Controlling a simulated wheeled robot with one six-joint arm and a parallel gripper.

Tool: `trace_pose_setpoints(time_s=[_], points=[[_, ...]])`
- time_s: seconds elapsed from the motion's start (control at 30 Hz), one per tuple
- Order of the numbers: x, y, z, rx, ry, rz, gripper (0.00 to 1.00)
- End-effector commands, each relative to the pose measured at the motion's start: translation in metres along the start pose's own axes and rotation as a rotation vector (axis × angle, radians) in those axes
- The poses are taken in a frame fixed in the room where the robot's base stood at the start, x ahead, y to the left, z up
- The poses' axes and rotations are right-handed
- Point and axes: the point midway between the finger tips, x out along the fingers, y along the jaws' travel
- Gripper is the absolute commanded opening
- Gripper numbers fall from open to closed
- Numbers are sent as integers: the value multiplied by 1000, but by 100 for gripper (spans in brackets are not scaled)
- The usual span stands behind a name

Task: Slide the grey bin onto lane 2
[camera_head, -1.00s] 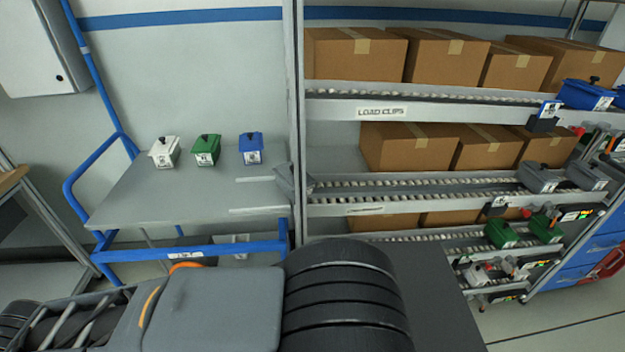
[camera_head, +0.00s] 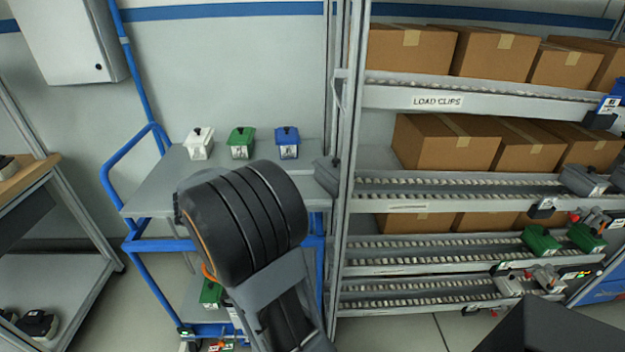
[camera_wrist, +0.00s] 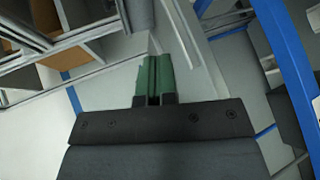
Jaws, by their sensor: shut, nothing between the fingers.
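A grey bin (camera_head: 327,175) sits at the right end of the cart's top, against the rack post at the near end of the second level from the top. The post partly hides it. More grey bins (camera_head: 583,180) stand at the far right end of that level's roller lane (camera_head: 450,187). In the wrist view my gripper (camera_wrist: 155,78) is shut, with its green-faced fingers together and nothing between them. A dark shape lies just beyond the fingertips; I cannot tell if it is the grey bin. In the head view my black arm links hide the gripper.
White (camera_head: 199,143), green (camera_head: 240,142) and blue (camera_head: 287,142) bins stand on the grey cart top (camera_head: 150,190). The cart's blue frame (camera_head: 120,165) rises at its left. Cartons (camera_head: 445,142) stand behind the roller lanes. A wooden-topped bench (camera_head: 25,175) is at far left.

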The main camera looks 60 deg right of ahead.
Motion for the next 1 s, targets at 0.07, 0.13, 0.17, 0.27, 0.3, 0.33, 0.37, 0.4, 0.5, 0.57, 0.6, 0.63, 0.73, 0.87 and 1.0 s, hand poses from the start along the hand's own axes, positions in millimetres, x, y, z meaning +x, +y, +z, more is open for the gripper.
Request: trace_pose_setpoints(time_s=[0.07,0.13,0.17,0.27,0.3,0.33,0.37,0.4,0.5,0.57,0.6,0.63,0.73,0.87,1.0], points=[[22,4,-17,13,-13,132,0],[33,10,-29,26,-8,227,0],[36,12,-34,32,-5,261,0],[45,18,-45,45,8,342,0],[48,20,-47,48,11,363,0],[50,22,-49,51,14,375,0],[53,23,-50,52,16,384,0],[57,25,-51,53,17,392,0],[70,32,-52,54,19,398,0],[79,36,-52,55,18,398,0],[87,39,-52,54,18,397,0],[92,41,-52,54,18,396,0],[110,49,-52,54,18,396,0],[132,58,-52,53,19,395,0],[148,65,-45,51,19,395,0]])
